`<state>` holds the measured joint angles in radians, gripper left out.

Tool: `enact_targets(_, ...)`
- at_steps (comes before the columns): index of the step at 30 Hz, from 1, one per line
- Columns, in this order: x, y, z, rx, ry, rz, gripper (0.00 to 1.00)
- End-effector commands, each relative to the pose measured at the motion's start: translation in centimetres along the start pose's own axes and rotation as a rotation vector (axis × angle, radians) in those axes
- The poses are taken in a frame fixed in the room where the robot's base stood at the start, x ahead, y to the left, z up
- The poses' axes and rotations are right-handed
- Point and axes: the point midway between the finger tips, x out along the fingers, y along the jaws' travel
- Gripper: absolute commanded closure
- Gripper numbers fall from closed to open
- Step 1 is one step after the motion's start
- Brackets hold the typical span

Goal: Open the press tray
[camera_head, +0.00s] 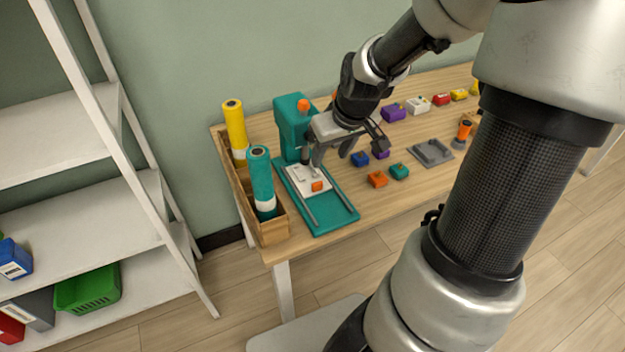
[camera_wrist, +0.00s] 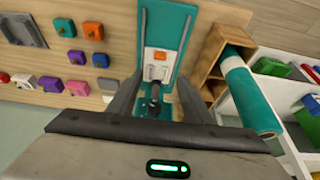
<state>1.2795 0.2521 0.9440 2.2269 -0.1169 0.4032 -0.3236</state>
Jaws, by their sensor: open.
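The teal press (camera_head: 291,127) stands at the left part of the workbench. Its white tray (camera_head: 298,177) lies on rails at the rear of the teal base (camera_head: 338,216), with bare rail in front. An orange piece (camera_head: 317,186) sits at the tray's front; it also shows in the wrist view (camera_wrist: 160,55). My gripper (camera_head: 348,152) is open above and beside the press. In the wrist view the gripper (camera_wrist: 157,100) has its fingers spread on either side of the dark press plunger (camera_wrist: 154,101). I cannot tell whether a finger touches the press or tray.
A wooden box (camera_head: 272,231) with teal (camera_head: 260,178) and yellow (camera_head: 235,125) rolls stands close left of the press. Several small coloured blocks and a grey plate (camera_head: 431,153) lie to the right. Bench surface (camera_head: 385,209) in front of the blocks is clear.

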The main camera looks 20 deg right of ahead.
Motion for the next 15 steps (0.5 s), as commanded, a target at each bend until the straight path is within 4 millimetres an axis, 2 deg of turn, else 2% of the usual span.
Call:
enact_targets(1, 1.9, -0.2, 0.3, -0.004, -0.001, -0.004, 0.55)
enact_targets(3, 3.5, -0.2, 0.3, -0.003, -0.001, -0.005, 0.55)
enact_targets(15, 11.8, -0.2, 0.2, -0.002, -0.002, -0.003, 0.55)
